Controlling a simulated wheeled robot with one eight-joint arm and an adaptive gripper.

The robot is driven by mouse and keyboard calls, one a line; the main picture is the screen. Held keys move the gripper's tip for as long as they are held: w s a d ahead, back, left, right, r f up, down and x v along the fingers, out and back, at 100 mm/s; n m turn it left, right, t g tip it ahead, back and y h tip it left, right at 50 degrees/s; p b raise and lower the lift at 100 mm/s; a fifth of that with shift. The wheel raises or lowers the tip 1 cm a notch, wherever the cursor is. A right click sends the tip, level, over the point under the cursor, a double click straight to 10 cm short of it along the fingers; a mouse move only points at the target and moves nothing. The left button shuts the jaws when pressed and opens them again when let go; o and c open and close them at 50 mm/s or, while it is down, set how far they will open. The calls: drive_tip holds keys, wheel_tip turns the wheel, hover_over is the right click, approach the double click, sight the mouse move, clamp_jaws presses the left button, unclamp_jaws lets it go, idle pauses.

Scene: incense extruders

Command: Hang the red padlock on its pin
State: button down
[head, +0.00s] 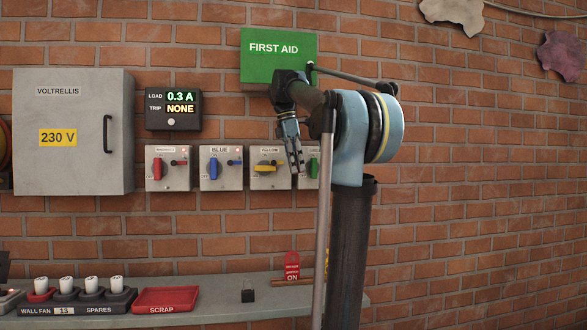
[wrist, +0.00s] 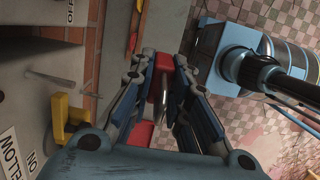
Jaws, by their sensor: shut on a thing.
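My gripper (head: 299,172) points down in front of the yellow switch box (head: 261,180), near its right side. In the wrist view the gripper (wrist: 164,88) is shut on the red padlock (wrist: 159,62), with a pale metal part showing between the fingers. The padlock cannot be made out in the head view. A thin metal pin (wrist: 50,78) sticks out of the grey box beside the yellow handle (wrist: 62,120), apart from the fingers. The red switch box (head: 157,179) stands farther left.
The blue switch box (head: 210,180) is left of the yellow one; another (head: 314,183) is partly behind the gripper. Below, the shelf (head: 205,287) bears a red scrap tray (head: 165,301), a dark block (head: 248,292) and a red tag (head: 292,268).

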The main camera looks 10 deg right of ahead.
drive_tip(key=w, duration=0.8)
drive_tip(key=shift+w+f, duration=0.25)
drive_tip(key=shift+f, duration=0.05)
idle(0.8)
drive_tip(key=shift+r, duration=0.1)
